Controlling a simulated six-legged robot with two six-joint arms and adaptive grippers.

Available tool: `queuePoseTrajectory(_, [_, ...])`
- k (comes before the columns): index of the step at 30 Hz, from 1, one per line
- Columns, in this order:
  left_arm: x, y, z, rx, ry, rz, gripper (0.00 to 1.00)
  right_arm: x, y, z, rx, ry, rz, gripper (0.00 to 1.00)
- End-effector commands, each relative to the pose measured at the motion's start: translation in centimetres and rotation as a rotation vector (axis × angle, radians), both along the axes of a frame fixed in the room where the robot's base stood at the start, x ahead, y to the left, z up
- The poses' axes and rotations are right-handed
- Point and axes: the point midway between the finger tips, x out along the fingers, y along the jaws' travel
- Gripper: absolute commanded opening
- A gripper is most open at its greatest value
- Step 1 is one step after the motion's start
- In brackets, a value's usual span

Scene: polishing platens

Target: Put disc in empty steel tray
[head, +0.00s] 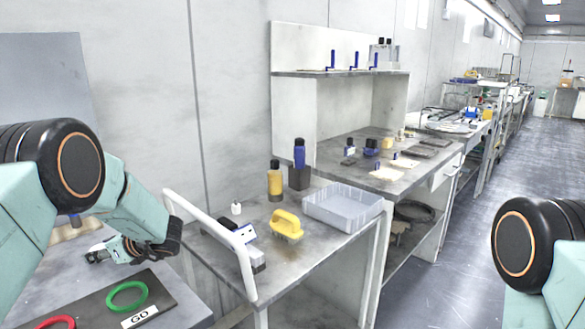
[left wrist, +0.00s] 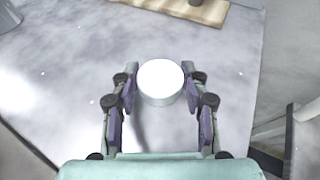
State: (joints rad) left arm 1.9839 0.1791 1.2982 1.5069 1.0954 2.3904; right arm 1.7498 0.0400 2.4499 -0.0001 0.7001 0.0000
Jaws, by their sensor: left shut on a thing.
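My left gripper (head: 100,254) is low over the grey table at the lower left. In the left wrist view, its fingers (left wrist: 162,88) are shut on a pale round disc (left wrist: 160,80). The disc's bright top faces the camera, and the table surface lies behind it. A light grey rectangular tray (head: 343,222) stands on the middle table, well to the right of the left gripper, and its inside looks empty. Only part of my right arm shows at the right edge of the head view; its gripper is out of view.
A dark board (head: 115,305) with a green ring (head: 127,296), a red ring (head: 55,322) and a GO label is near the left gripper. A white rail (head: 215,240) edges the middle table. A yellow-handled brush (head: 287,224) and bottles (head: 275,182) stand beside the grey tray.

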Motion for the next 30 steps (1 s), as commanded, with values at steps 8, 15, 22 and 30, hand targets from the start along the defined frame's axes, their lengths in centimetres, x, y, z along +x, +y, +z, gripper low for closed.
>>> queuePoseTrajectory(8, [-0.2,-1.1,0.1,0.000,-0.001,0.000,0.11,0.0,0.0,0.0,0.000,0.000,0.000,0.39])
queuePoseTrajectory(15, [-0.2,-1.2,0.1,0.000,-0.001,0.000,0.11,0.0,0.0,0.0,0.000,0.000,0.000,0.39])
queuePoseTrajectory(22, [-0.1,-0.1,-0.3,0.000,-0.001,0.002,0.11,0.0,0.0,0.0,0.000,0.000,0.000,0.39])
queuePoseTrajectory(30, [0.1,0.0,4.4,0.000,-0.004,0.002,0.11,0.0,0.0,0.4,0.000,0.000,0.000,0.39])
